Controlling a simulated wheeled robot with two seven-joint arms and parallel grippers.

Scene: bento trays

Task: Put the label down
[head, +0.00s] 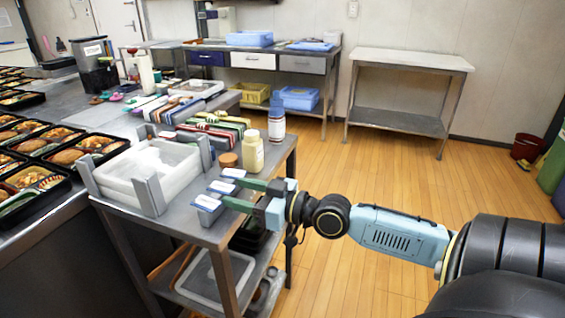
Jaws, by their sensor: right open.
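Three small blue-and-white label stacks stand in a row near the right edge of the grey side table (180,222). They are a far one (233,173), a middle one (221,187) and a near one (207,204). My right gripper (228,192) reaches in from the right with its green fingers apart. The fingertips are around or just beside the middle and near stacks; I cannot tell whether they touch. No single label shows between the fingers. My left gripper is out of view.
A white tray in a grey holder (149,195) stands left of the labels. A brown-lidded jar (252,150) and a blue-capped bottle (276,122) stand behind. Filled bento trays (68,157) cover the left counter.

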